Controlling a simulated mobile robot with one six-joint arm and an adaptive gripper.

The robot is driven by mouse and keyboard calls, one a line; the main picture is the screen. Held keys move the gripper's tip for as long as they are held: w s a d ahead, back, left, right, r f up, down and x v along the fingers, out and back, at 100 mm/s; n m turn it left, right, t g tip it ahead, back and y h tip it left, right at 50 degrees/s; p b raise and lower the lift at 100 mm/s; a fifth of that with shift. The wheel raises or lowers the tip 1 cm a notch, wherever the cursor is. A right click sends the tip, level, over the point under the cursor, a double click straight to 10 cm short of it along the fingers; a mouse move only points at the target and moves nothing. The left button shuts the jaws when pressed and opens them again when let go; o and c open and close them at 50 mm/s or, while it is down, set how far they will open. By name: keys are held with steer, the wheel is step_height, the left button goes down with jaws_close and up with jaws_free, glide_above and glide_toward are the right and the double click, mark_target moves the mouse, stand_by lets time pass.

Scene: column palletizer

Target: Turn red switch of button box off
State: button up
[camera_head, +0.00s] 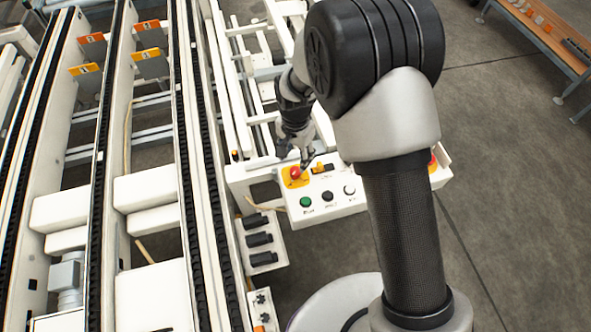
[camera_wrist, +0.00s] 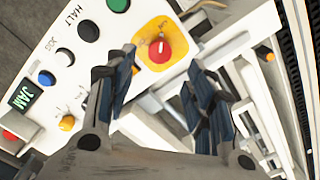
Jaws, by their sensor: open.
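The white button box (camera_head: 330,203) stands at the end of the conveyor frame. Its red switch (camera_head: 296,173) sits on a yellow plate at the box's left corner. In the wrist view the red switch (camera_wrist: 159,50) is a round red knob with a pale bar mark, ahead of the fingertips. My gripper (camera_head: 304,161) is at this corner, very near the red switch; I cannot tell whether it touches. In the wrist view my gripper (camera_wrist: 158,76) has its two dark fingers apart, with nothing between them.
The box also carries a green button (camera_head: 305,201), a black button (camera_head: 327,195) and a white button (camera_head: 349,190). A yellow knob (camera_wrist: 67,123) and a JAM display (camera_wrist: 25,95) show in the wrist view. Conveyor rails (camera_head: 187,150) run along the left.

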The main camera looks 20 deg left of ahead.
mark_target(295, 171)
step_height(295, 171, down, 8)
steer(key=shift+r+b, duration=0.15)
steer(key=shift+b, duration=0.8)
steer(key=shift+c, duration=0.3)
steer(key=c, duration=1)
